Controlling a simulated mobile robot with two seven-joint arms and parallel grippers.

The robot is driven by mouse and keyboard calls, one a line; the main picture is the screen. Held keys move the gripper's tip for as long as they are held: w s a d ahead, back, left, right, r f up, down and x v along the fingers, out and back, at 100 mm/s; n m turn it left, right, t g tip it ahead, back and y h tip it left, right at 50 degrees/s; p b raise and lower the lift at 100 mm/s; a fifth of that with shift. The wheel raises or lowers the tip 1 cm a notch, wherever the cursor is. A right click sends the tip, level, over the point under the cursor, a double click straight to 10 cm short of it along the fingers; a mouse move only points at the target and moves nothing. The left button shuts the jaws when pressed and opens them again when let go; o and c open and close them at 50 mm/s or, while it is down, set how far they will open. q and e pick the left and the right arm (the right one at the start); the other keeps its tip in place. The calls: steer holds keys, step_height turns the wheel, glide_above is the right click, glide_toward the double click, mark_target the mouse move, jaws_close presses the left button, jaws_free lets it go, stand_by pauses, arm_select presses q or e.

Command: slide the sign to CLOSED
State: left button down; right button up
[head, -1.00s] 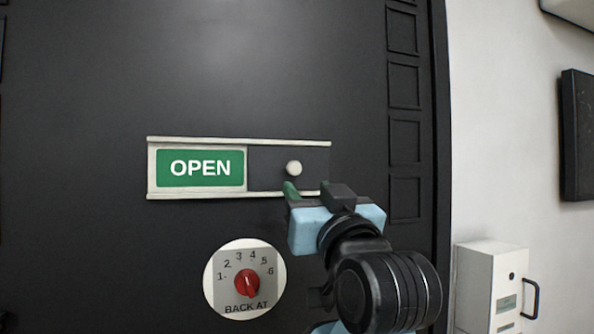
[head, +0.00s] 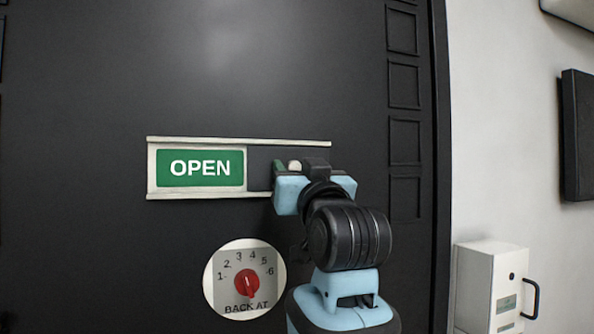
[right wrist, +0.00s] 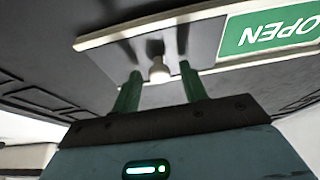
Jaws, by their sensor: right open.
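The sliding sign (head: 250,142) is a pale horizontal frame on the dark door, with a green OPEN panel (head: 200,168) showing at its left and a dark grey plate at its right. A round white knob (head: 294,164) stands on the dark plate, partly hidden by my gripper in the head view. My right gripper (head: 289,168) is at the knob. In the right wrist view its two green fingers (right wrist: 160,88) are spread, with the knob (right wrist: 159,71) between their tips and a gap visible on each side. My left gripper is not in view.
A round BACK AT dial (head: 232,292) with a red pointer knob (head: 247,283) is on the door below the sign. A white box with a black handle (head: 486,285) is on the wall at the right. A black panel (head: 578,135) hangs above it.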

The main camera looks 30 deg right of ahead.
jaws_close()
stand_by(0.3)
steer(key=shift+w, duration=0.1)
